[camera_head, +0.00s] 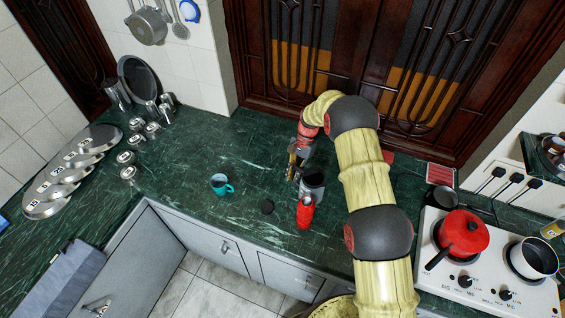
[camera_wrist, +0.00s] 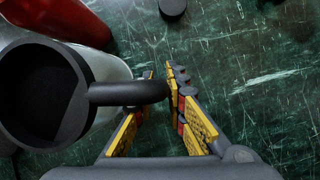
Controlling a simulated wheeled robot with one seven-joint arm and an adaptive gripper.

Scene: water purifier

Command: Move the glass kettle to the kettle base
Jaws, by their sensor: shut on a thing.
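The glass kettle (camera_head: 312,183) stands upright over the green counter, its dark round top facing up. In the wrist view the kettle (camera_wrist: 45,95) fills the left side, with a pale glassy body below the dark rim. Its dark handle (camera_wrist: 125,93) reaches right, between my yellow-padded fingers. My gripper (camera_head: 293,166) is on the kettle's left side in the head view. It also shows in the wrist view (camera_wrist: 164,86), shut on the handle. A small black disc (camera_head: 267,207), probably the kettle base, lies left of the kettle; it also shows at the wrist view's top edge (camera_wrist: 172,7). I cannot tell whether the kettle touches the counter.
A red cylindrical thing (camera_head: 305,213) stands close in front of the kettle. A teal mug (camera_head: 221,185) is further left. A stove (camera_head: 480,262) with a red pot (camera_head: 464,233) is right. Counter between mug and disc is clear.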

